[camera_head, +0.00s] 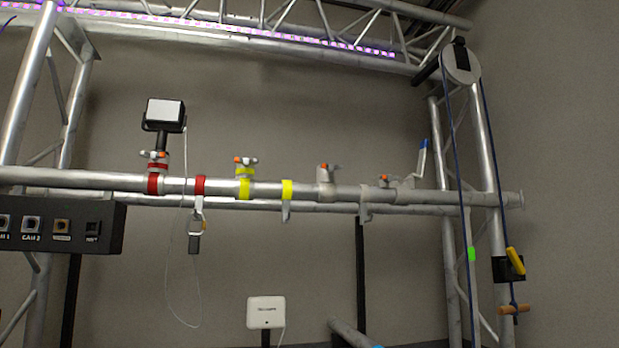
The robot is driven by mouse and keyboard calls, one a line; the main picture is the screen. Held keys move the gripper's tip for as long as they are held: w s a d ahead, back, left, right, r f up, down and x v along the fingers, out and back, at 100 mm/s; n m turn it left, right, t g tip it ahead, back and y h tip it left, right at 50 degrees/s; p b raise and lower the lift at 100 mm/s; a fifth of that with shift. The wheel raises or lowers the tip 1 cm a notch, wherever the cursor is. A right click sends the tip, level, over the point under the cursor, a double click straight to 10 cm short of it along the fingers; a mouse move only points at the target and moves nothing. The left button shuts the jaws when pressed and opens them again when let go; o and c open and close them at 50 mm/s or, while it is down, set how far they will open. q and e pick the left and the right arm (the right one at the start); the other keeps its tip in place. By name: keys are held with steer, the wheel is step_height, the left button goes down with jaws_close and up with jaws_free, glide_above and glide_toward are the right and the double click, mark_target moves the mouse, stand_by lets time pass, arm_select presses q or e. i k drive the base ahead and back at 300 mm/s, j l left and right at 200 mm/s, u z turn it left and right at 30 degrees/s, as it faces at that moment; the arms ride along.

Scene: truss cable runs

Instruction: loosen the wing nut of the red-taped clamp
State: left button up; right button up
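A clamp with red tape (157,167) sits on top of the horizontal truss pipe (110,180) at the left. A black lamp with a white face (165,112) stands upright above the clamp. Red tape is also wrapped on the pipe below it, and a second red band (200,185) is on the pipe to its right, above a hanging metal hook. Neither of my grippers is in view.
Other clamps on the pipe include a yellow-taped one (245,172) and an untaped one (325,173). A dark panel box (60,222) is at the left. A thin white cable (171,262) loops below the lamp. Blue ropes (461,180) hang from a pulley at the right.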

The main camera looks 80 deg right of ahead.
mark_target(153, 156)
steer(key=z, duration=2.55)
